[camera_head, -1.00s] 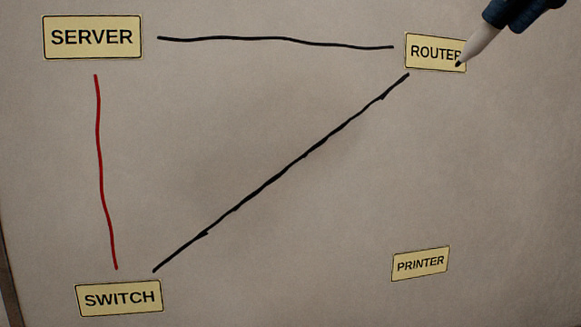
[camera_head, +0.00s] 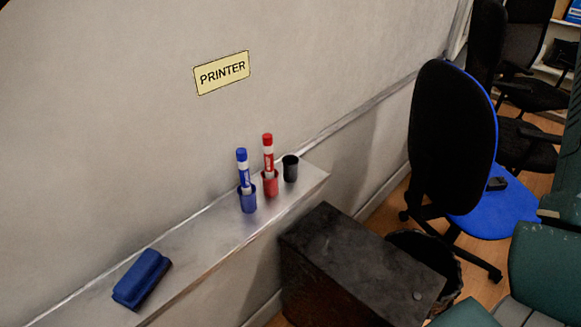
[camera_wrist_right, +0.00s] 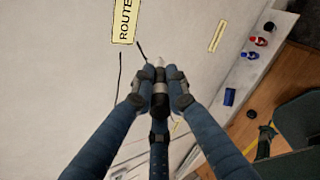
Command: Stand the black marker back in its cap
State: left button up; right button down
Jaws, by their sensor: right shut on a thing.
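The black cap (camera_head: 290,169) stands open and empty at the right end of the whiteboard ledge (camera_head: 205,245). It also shows small in the wrist view (camera_wrist_right: 269,27). My right gripper (camera_wrist_right: 159,88) is shut around the black marker (camera_wrist_right: 159,75), whose pale tip end points up the picture toward the board, near the ROUTER label. Much of the marker is hidden by the fingers. The gripper is well away from the ledge and the cap. Neither gripper shows in the head view.
A red marker (camera_head: 268,155) and a blue marker (camera_head: 243,170) stand in their caps beside the black cap. A blue eraser (camera_head: 142,279) lies farther left on the ledge. A dark cabinet (camera_head: 345,265), a bin (camera_head: 440,258) and a blue chair (camera_head: 490,205) stand right of it.

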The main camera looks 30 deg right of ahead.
jog(key=w+a+p, duration=0.2)
jog(key=w+a, duration=0.1)
jog(key=w, duration=0.5)
dwell(0.4)
jog(key=shift+s+d, duration=0.1)
